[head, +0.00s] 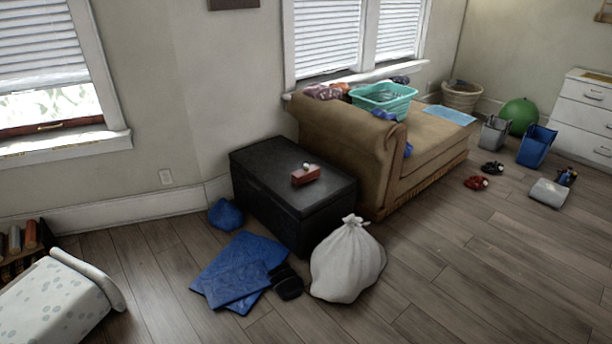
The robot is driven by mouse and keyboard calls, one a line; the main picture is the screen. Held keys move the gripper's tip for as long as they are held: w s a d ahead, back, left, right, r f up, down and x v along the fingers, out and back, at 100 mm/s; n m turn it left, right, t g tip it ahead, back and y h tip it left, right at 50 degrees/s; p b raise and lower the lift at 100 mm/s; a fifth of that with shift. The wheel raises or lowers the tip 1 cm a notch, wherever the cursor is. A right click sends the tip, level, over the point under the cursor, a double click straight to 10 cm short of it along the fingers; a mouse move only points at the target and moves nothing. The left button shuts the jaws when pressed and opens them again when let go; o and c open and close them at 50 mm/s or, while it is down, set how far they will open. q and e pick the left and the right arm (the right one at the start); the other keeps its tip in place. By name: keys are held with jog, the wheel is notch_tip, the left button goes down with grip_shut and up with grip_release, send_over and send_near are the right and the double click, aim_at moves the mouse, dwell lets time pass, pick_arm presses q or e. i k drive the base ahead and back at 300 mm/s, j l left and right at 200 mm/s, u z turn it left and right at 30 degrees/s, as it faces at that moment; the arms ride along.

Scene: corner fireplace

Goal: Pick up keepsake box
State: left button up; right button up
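A small reddish-brown box (306,176), which looks like the keepsake box, lies on top of the black chest (262,166). A small pale item (307,166) sits on or right at the box; I cannot tell whether it is part of it. The box stands clear of the chest's edges. Neither of my grippers shows in the head view.
A white tied sack (347,262), blue folded cloths (240,268) and dark shoes (287,283) lie on the floor before the chest. A brown sofa (350,140) adjoins it on the right. A pale spotted container (58,300) lies lower left. Floor at lower right is clear.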

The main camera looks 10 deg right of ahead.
aim_at(300, 177)
jog(key=i, duration=0.85)
